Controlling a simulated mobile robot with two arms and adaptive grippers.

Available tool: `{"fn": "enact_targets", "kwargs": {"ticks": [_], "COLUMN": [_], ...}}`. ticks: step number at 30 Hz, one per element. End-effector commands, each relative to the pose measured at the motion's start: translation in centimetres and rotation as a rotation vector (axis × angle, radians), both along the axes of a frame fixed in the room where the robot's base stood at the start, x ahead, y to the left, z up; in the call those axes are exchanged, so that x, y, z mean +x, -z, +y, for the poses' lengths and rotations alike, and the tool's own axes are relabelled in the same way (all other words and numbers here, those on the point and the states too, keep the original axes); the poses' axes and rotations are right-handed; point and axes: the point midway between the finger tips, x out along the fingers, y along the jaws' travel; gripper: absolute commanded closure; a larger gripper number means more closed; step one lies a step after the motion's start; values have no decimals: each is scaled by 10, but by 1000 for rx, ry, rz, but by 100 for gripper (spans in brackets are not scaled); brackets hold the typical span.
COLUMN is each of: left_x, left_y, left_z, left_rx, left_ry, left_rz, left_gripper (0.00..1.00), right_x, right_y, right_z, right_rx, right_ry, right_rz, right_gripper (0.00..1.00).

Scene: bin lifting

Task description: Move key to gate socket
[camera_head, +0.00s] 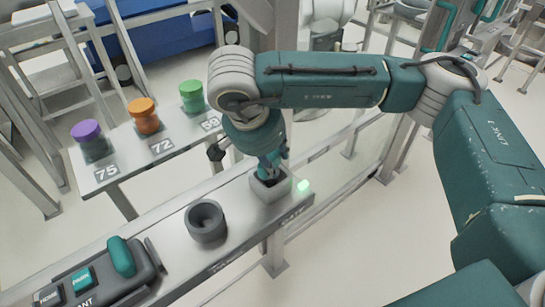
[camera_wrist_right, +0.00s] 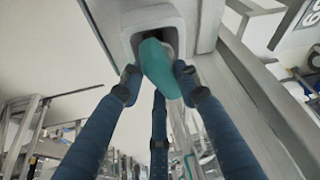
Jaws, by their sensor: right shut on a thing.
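The key (camera_wrist_right: 160,72) is a teal, rounded piece between the fingers of my right gripper (camera_wrist_right: 158,84). The gate socket (camera_head: 272,187) is a square grey block with a dark opening near the right end of the grey bench. In the head view, my right gripper (camera_head: 270,165) points down right over this socket. In the right wrist view, the key's far end sits at the opening of the socket (camera_wrist_right: 133,36) and seems partly inside; how deep is hidden. The right fingers are shut on the key. My left gripper is in neither view.
A round grey cup (camera_head: 206,221) stands on the bench left of the socket. A green light (camera_head: 303,186) glows beside the socket. A button box (camera_head: 100,277) with a teal handle is at lower left. Purple (camera_head: 87,131), orange (camera_head: 142,109) and green (camera_head: 191,90) topped pieces stand behind.

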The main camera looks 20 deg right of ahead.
Motion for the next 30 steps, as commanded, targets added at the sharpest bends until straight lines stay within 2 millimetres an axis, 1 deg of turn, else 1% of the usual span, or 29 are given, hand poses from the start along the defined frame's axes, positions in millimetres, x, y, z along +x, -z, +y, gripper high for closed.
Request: {"fn": "enact_targets", "kwargs": {"ticks": [9,10,11,12,13,19,20,22,23,30], "left_x": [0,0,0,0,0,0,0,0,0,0], "left_y": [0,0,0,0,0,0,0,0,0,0], "left_z": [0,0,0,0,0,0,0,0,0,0], "left_rx": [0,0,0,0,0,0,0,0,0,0], "left_ry": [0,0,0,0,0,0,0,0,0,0], "left_rz": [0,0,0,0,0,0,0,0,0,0], "left_gripper": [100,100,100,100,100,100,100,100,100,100], "right_x": [0,0,0,0,0,0,0,0,0,0], "right_y": [-1,-1,-1,-1,-1,0,0,0,0,0], "right_z": [0,0,0,0,0,0,0,0,0,0], "right_rx": [0,0,0,0,0,1,0,0,0,0], "right_ry": [0,0,0,0,0,0,0,0,0,0], "right_rz": [-1,-1,-1,-1,-1,-1,0,0,0,0], "right_gripper": [100,64,58,50,46,46,42,28,24,24]}}
